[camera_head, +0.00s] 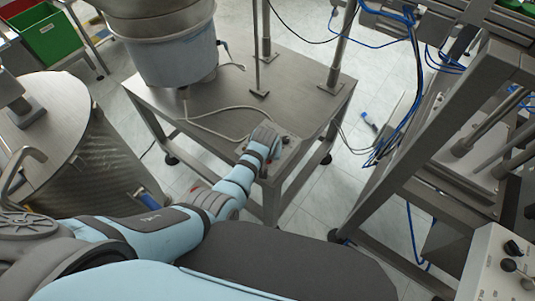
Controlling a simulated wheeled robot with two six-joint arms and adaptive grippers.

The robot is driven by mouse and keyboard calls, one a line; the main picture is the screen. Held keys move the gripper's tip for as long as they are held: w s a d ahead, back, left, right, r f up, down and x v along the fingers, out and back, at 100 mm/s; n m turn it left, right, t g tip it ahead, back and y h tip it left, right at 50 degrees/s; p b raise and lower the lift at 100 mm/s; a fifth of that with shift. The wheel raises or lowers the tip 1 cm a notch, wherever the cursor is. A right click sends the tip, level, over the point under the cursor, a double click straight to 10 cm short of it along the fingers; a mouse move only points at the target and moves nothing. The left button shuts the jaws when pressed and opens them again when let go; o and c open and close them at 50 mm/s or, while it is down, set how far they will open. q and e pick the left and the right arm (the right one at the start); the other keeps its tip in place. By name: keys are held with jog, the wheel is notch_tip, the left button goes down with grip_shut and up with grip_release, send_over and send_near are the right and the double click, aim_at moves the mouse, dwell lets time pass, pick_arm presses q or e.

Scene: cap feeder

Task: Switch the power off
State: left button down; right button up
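A small control plate (289,146) sits at the front right corner of the metal feeder table (215,112). A small red spot (285,140) shows on it, too small to make out clearly. My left gripper (267,141) reaches in from the left, over the left part of this plate, and hides it. Whether it touches a switch, and whether its fingers are open or shut, cannot be seen. The switch position cannot be made out. My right gripper is not in view.
A round metal feeder bowl (170,45) stands on the table, with a loose cable in front. A large steel drum (70,150) is at left. A metal frame with blue hoses (405,120) stands at right. A control box with black knobs (500,270) is at bottom right.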

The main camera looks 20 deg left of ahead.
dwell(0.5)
pick_arm(q)
jog(key=c, duration=1.7)
grip_release()
